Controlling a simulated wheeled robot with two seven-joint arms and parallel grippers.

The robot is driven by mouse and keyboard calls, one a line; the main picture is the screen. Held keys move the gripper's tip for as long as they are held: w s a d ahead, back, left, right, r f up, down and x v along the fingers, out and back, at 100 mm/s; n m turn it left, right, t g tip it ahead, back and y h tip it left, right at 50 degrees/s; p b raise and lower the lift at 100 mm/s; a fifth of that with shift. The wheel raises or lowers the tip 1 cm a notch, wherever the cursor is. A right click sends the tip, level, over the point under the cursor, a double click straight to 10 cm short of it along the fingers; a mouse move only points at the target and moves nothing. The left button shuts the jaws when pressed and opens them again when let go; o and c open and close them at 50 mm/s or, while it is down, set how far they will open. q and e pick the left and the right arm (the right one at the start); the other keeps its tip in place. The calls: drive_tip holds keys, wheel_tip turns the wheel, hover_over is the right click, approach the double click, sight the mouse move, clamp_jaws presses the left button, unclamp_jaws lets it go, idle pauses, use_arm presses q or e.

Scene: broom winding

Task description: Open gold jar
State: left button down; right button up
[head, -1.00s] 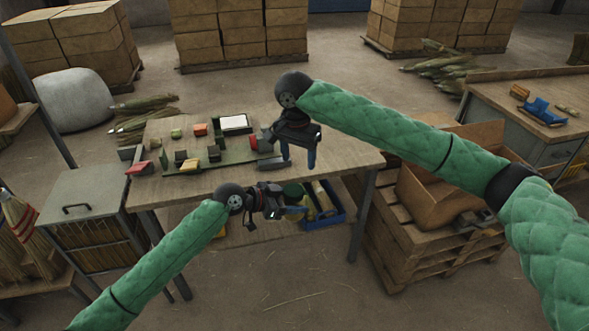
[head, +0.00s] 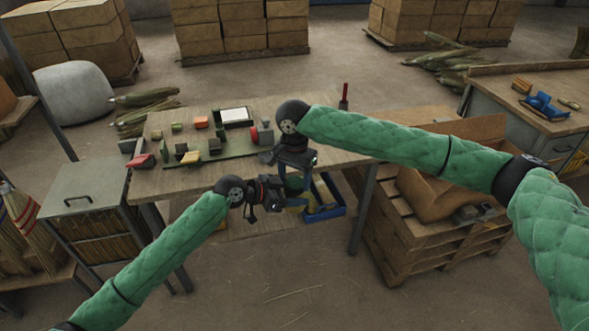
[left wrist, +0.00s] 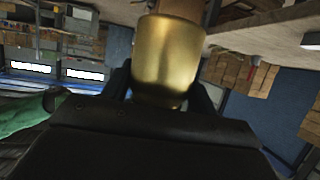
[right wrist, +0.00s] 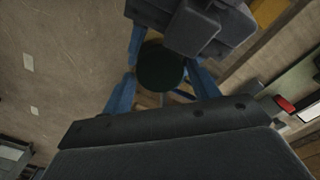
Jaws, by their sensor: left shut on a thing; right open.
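The gold jar (left wrist: 168,52) is between my left gripper's fingers in the left wrist view. My left gripper (head: 290,200) is shut on it in front of the table's front edge. A dark green round top (right wrist: 160,68), which looks like the jar's lid, shows in the right wrist view. My right gripper (right wrist: 163,75) is open, with one blue finger on each side of this top; I cannot tell whether they touch it. In the head view my right gripper (head: 296,178) is just above my left one, and the jar is mostly hidden there.
The wooden table (head: 180,188) holds a green mat (head: 233,149) with several small blocks. A blue bin (head: 335,209) is below the table's front edge, right of my grippers. A red-handled tool (head: 345,93) stands at the table's back right. A cardboard box (head: 435,205) sits on pallets at right.

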drive_tip(key=shift+f, duration=0.3)
drive_tip(key=c, duration=0.6)
drive_tip(key=o, duration=0.9)
